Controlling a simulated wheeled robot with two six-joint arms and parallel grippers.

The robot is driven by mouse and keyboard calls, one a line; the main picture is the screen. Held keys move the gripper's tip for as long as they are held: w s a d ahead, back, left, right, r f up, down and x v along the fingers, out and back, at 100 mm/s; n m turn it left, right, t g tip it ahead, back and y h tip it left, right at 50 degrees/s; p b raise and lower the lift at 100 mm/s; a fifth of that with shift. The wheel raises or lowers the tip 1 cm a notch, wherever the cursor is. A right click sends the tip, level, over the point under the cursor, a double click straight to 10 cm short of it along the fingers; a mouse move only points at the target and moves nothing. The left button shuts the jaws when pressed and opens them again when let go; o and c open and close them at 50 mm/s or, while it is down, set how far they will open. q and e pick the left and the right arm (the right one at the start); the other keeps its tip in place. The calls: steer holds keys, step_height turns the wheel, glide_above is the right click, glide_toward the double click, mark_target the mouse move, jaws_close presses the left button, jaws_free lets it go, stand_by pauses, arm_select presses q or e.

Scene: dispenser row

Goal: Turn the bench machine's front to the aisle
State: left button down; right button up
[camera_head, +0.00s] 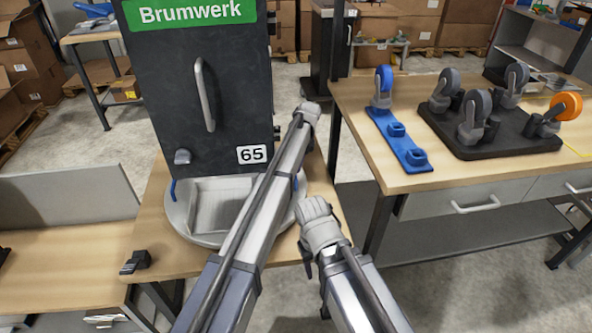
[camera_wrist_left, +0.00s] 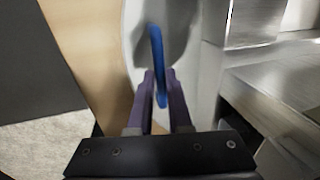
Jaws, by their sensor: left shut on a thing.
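The bench machine (camera_head: 230,110) is a dark box with a green Brumwerk sign. Its face with an upright grey handle (camera_head: 204,95), a knob, a 65 label and a tray opening is toward me, slightly angled. It stands on a round light-grey turntable (camera_head: 200,235) with blue loops at its left (camera_head: 173,190) and right (camera_head: 295,183). In the left wrist view my left gripper (camera_wrist_left: 160,88) is shut on a blue loop (camera_wrist_left: 157,50) at the disc's edge. In the head view my left arm crosses before the machine and its fingers are hidden. My right gripper is out of sight.
The wooden bench (camera_head: 160,215) holds the machine and a small black object (camera_head: 135,262). A table at right (camera_head: 345,95) carries a blue rack (camera_head: 400,145) and a black caster plate (camera_head: 515,150). Both my arms crowd the bench's front right. Floor shows between bench and table.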

arm_select(q)
steer(key=shift+w, duration=0.4)
steer(key=shift+w, duration=0.15)
steer(key=c, duration=0.8)
jaws_free()
steer(key=shift+c, duration=0.2)
steer(key=shift+r, duration=0.1)
step_height(320, 180, up, 8)
steer(key=d+p, duration=0.1)
steer(key=p, duration=0.6)
steer(key=shift+d+f+p, duration=0.2)
steer(key=shift+f+p, duration=0.05)
steer(key=shift+p, duration=0.1)
steer(key=shift+f, duration=0.1)
